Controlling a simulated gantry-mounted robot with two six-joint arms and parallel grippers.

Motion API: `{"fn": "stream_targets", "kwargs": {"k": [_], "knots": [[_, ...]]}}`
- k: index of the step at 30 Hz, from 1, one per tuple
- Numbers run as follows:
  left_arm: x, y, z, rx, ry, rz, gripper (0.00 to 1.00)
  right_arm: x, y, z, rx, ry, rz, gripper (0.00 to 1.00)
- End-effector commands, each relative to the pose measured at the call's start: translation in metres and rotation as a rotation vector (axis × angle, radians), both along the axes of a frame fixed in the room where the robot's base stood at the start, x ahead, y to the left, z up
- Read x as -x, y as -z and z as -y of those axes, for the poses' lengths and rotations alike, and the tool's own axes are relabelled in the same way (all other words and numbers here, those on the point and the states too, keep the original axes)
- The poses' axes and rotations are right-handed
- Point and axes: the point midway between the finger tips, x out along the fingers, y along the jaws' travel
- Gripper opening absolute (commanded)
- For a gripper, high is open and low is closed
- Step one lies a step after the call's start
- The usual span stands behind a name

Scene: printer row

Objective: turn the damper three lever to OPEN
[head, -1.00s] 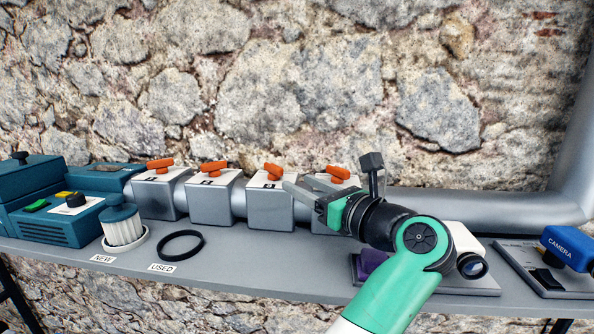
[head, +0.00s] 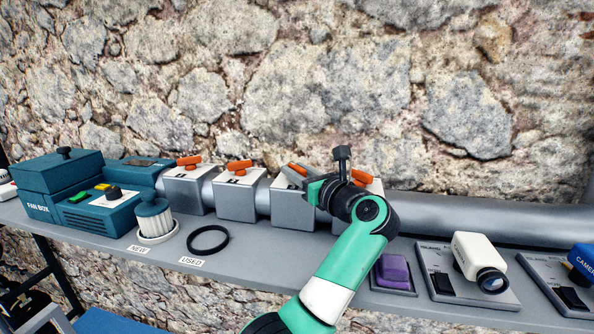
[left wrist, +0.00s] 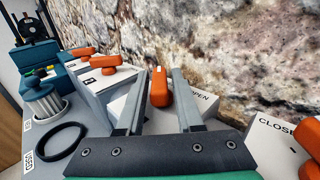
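Several grey damper boxes stand in a row on the pipe, each with an orange lever on its white top. In the left wrist view that orange lever (left wrist: 158,92) stands between my two fingers, with a gap on each side. A partly covered label ending in "PEN" (left wrist: 207,98) lies right of it. My left gripper (head: 294,170) is open around this lever, its fingers (left wrist: 160,80) spread. I cannot tell whether either finger touches it. My right gripper is not in view.
The second lever (head: 240,166) is to the left and the fourth lever (head: 362,178) is close on the right, behind my gripper. The stone wall rises behind the pipe (head: 450,220). A filter (head: 153,216), a black ring (head: 208,239) and a white camera (head: 478,260) are on the shelf.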

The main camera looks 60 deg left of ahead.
Motion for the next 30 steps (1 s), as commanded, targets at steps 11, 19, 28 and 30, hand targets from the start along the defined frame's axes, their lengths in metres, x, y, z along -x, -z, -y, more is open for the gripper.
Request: {"fn": "stream_targets", "kwargs": {"k": [11,19,28,30], "knots": [[0.000,0.000,0.000,0.000,0.000,0.000,0.00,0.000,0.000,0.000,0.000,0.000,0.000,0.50],[0.000,0.001,0.000,0.000,0.026,0.004,0.00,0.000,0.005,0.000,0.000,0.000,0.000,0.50],[0.002,0.003,0.001,-0.004,0.180,0.007,0.00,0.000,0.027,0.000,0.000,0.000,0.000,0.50],[0.002,0.002,0.000,-0.004,0.234,0.007,0.00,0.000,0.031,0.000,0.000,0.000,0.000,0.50]]}}
